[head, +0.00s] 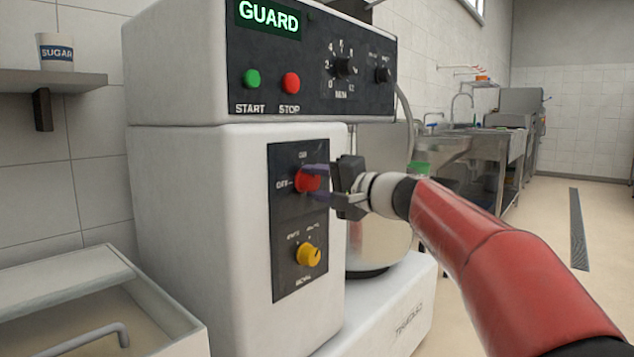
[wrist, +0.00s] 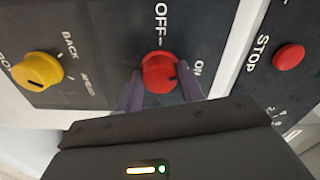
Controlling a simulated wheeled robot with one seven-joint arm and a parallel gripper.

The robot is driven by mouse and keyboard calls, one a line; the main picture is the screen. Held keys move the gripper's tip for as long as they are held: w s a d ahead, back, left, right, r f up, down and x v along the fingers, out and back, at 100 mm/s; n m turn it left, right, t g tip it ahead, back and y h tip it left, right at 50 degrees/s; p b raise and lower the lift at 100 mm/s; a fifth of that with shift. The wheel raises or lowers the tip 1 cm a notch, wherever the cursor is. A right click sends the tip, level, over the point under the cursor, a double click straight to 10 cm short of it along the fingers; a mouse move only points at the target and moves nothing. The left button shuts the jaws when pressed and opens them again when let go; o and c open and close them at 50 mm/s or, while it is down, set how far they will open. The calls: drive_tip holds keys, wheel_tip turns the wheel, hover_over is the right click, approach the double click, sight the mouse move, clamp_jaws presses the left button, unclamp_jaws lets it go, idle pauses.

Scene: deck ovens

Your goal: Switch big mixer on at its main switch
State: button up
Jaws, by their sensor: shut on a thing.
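The big mixer (head: 235,190) is a large white machine filling the middle of the head view. Its main switch (head: 307,181) is a red rotary knob on a dark side plate, marked OFF at the left and ON at the top. The knob also shows in the wrist view (wrist: 160,72), with OFF above it and ON to its right. My gripper (head: 318,182) is shut on the red knob, one purple finger on each side. The mixer's display (head: 268,18) shows GUARD in green.
A yellow knob (head: 308,255) sits just below the red one. Green START (head: 252,79) and red STOP (head: 291,83) buttons are above. A white open bin (head: 165,312) stands at the lower left. The floor at the right is clear.

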drive_tip(key=shift+m, duration=1.3)
drive_tip(key=o, duration=1)
drive_tip(key=shift+d, duration=0.1)
drive_tip(key=v, duration=0.7)
drive_tip(key=shift+s+d, duration=0.25)
